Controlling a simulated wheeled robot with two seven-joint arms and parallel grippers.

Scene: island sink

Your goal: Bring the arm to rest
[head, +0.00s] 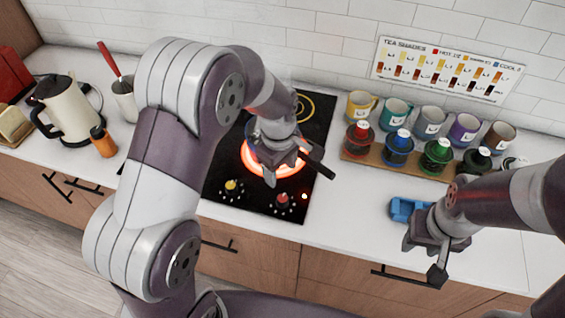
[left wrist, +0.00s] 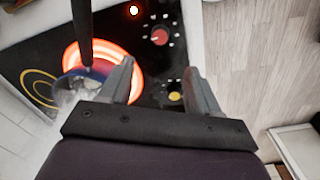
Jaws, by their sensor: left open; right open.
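My left gripper (head: 285,168) hangs over the black cooktop (head: 225,195) in the head view, above the glowing red burner. In the left wrist view its two fingers (left wrist: 158,68) are apart with nothing between them. A pot (left wrist: 75,92) with a black handle (left wrist: 84,30) stands on the glowing burner (left wrist: 128,62), beside the left finger; in the head view my gripper mostly hides it. My right gripper (head: 425,258) is open and empty near the counter's front edge, in front of a small blue object (head: 405,208).
Several mugs (head: 397,112) and lidded jars (head: 437,155) stand at the back right, below a tea chart (head: 445,70). A kettle (head: 65,110), an orange bottle (head: 103,142) and a utensil holder (head: 125,100) are on the left. The counter between cooktop and blue object is clear.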

